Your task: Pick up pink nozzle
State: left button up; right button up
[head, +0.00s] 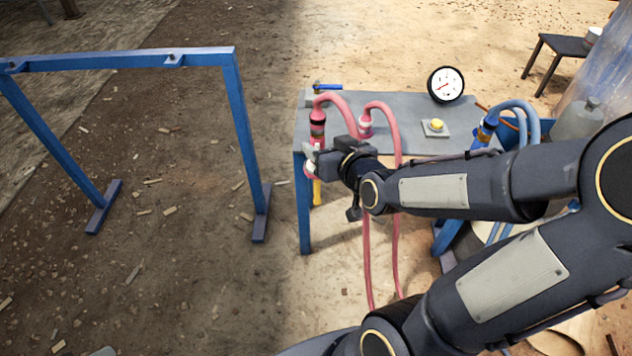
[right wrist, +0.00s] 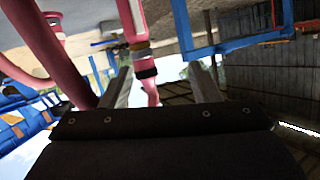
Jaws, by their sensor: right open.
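The pink nozzle (head: 317,127) is on the end of a pink hose at the left end of the grey table, with a dark band around it. My right gripper (head: 309,160) is at the nozzle's lower part, in front of the table's left edge, and hides some of it. In the right wrist view the nozzle (right wrist: 145,68) shows between the two spread fingers of the right gripper (right wrist: 163,88), nearer the left finger. The fingers are open; whether one touches the nozzle I cannot tell. My left gripper is not in view.
A second pink hose fitting (head: 365,126) is just right of the nozzle. A blue frame (head: 236,130) stands left, with open ground between.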

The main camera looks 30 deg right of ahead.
aim_at(315, 145)
jog(key=w+d+f+t+h+b, duration=0.2)
jog(key=w+f+t+b, duration=0.1)
jog(key=f+b, duration=0.6)
jog(key=shift+t, duration=0.4)
jog(key=w, duration=0.2)
jog(key=w+d, duration=0.1)
jog(key=w, duration=0.2)
jog(key=w+f, duration=0.1)
jog(key=w, duration=0.2)
jog(key=shift+w+d+f, duration=0.1)
jog(key=shift+d, duration=0.25)
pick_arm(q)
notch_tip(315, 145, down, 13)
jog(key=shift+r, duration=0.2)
pick_arm(e)
jog(key=c, duration=1.2)
